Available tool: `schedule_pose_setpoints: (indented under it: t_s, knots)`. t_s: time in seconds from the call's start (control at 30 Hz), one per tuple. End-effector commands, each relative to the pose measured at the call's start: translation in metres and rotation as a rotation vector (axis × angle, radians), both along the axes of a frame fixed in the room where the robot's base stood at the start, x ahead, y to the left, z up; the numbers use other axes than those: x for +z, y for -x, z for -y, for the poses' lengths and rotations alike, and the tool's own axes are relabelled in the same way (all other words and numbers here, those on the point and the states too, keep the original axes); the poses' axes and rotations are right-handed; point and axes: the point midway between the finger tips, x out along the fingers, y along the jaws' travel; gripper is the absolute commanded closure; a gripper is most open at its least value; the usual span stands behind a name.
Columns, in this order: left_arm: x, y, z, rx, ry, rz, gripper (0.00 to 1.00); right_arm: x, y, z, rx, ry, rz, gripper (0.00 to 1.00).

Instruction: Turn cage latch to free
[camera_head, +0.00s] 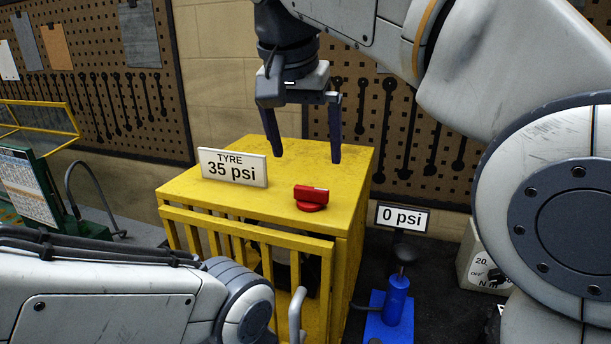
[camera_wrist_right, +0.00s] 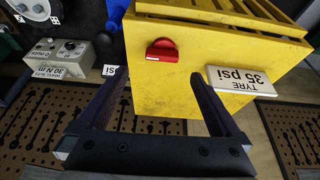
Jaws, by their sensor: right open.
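The cage latch is a red knob (camera_head: 311,196) on top of the yellow cage (camera_head: 210,188), near its front right. It also shows in the right wrist view as a red knob (camera_wrist_right: 162,50) with a light line on its bar. My right gripper (camera_head: 305,158) is open and empty above the cage top, behind the latch and apart from it. In the right wrist view its two dark fingers (camera_wrist_right: 165,100) are spread wide, with the latch beyond them. My left gripper is not in view; only my left arm shows at lower left.
A "TYRE 35 psi" sign (camera_head: 232,168) stands on the cage top, left of the latch. A "0 psi" sign (camera_head: 402,218) and a blue pump (camera_head: 397,300) stand right of the cage. A pegboard with tools (camera_head: 425,130) is behind. The cage top around the latch is clear.

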Motion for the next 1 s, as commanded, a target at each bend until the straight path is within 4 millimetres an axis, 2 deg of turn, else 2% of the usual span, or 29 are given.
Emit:
schedule_pose_setpoints:
  t_s: [0.07,0.17,0.6,0.8,1.0]
  knots:
    - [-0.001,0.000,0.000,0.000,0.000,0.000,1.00,0.002,-0.002,-0.002,-0.015,-0.004,0.007,0.00]
    - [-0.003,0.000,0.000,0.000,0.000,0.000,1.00,-0.006,-0.005,-0.005,-0.016,-0.004,0.008,0.00]
    - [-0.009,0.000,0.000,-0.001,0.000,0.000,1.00,-0.076,-0.032,-0.003,-0.001,-0.003,0.006,0.00]
    - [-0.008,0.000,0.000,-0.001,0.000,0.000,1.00,-0.090,-0.038,0.000,-0.002,-0.005,0.009,0.00]
    - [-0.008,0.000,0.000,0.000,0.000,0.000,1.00,-0.091,-0.039,0.002,-0.004,-0.006,0.009,0.00]
